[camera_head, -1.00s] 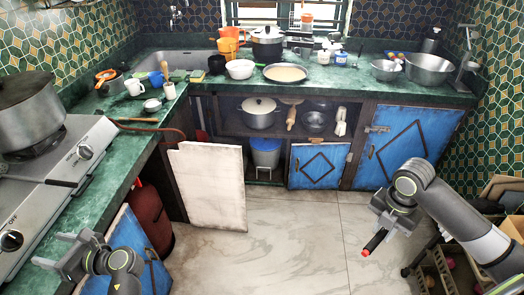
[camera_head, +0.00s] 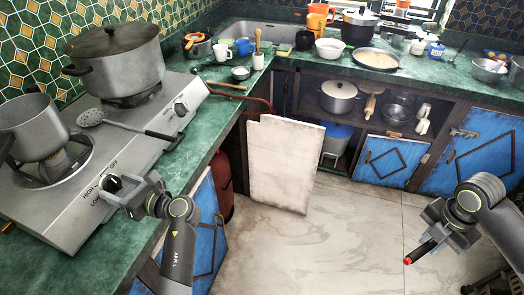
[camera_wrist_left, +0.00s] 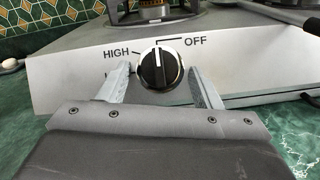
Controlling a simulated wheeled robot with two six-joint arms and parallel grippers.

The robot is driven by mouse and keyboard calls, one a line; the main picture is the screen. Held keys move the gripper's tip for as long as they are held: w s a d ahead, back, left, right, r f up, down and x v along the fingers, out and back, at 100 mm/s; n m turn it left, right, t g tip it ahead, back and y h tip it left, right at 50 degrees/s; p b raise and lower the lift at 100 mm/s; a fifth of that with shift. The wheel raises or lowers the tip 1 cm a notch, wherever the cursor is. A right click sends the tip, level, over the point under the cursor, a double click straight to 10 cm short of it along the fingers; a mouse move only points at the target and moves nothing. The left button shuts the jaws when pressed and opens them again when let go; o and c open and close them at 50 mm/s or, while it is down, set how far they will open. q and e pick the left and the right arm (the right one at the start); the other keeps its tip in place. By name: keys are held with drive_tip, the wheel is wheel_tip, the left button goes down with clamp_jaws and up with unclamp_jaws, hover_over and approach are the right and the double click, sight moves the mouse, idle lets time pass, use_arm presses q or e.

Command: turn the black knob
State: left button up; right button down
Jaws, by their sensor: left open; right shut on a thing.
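A black knob (camera_head: 111,183) with a silver rim is on the front panel of the gas hotplate (camera_head: 75,225), by the HIGH, OFF and LOW marks. In the left wrist view the knob (camera_wrist_left: 158,68) lies between the two fingertips of my open left gripper (camera_wrist_left: 160,76), with a gap on each side. Its pointer line is near vertical, between HIGH and OFF. In the head view my left gripper (camera_head: 122,191) is at the panel and partly overlaps the knob. My right gripper (camera_head: 446,232) is shut on a black stick with a red tip (camera_head: 420,252), away from the hotplate.
A second black knob (camera_head: 181,107) is farther along the panel. A large lidded pot (camera_head: 115,68) and a smaller pot (camera_head: 32,128) stand on the burners. A cream board (camera_head: 284,165) stands on the floor.

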use_arm(q)
drive_tip(key=shift+d, duration=0.1)
use_arm(e)
drive_tip(key=shift+d, duration=0.1)
use_arm(q)
drive_tip(key=c, duration=1)
